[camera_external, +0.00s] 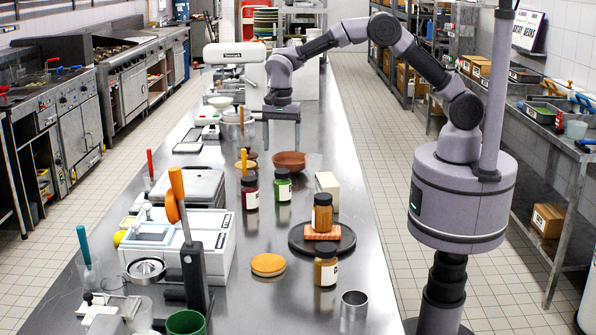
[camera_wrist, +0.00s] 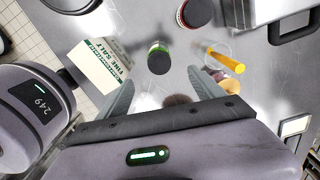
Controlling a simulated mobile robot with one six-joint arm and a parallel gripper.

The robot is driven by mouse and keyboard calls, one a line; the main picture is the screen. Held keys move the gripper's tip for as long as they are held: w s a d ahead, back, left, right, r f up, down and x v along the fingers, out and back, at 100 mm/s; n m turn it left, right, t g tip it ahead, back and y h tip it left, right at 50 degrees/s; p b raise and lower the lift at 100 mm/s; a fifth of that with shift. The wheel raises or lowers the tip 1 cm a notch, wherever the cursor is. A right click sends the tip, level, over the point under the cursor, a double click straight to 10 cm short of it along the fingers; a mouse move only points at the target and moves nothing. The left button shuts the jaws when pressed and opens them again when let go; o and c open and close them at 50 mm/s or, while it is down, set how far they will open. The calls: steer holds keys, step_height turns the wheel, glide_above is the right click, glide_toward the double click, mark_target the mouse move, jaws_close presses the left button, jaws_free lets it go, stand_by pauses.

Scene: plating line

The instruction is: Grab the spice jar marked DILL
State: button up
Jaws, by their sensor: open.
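Several lidded jars stand on the steel counter; no label name is readable. A jar with green contents (camera_external: 283,186) stands upright right of a dark red jar (camera_external: 250,193). Two orange-brown jars are nearer the camera: one (camera_external: 322,214) on a wooden block, one (camera_external: 325,268) on the counter. My gripper (camera_external: 282,146) is open and empty, above the counter and behind the green jar. In the wrist view the green jar (camera_wrist: 158,62) lies ahead of my open fingers (camera_wrist: 161,80), roughly centred between them and apart from both. The red jar (camera_wrist: 195,13) is beyond it.
A terracotta bowl (camera_external: 289,158) sits under my gripper's side of the counter. A black round tray (camera_external: 345,243) holds the block. A scale (camera_external: 180,248) stands at left.

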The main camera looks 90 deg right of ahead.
mark_target(282, 188)
step_height(282, 188, down, 16)
steer(key=b, duration=0.4)
steer(key=shift+a+r, duration=0.1)
steer(key=shift+a, duration=0.05)
steer(key=shift+r, duration=0.15)
steer(key=shift+c, duration=1)
jaws_close()
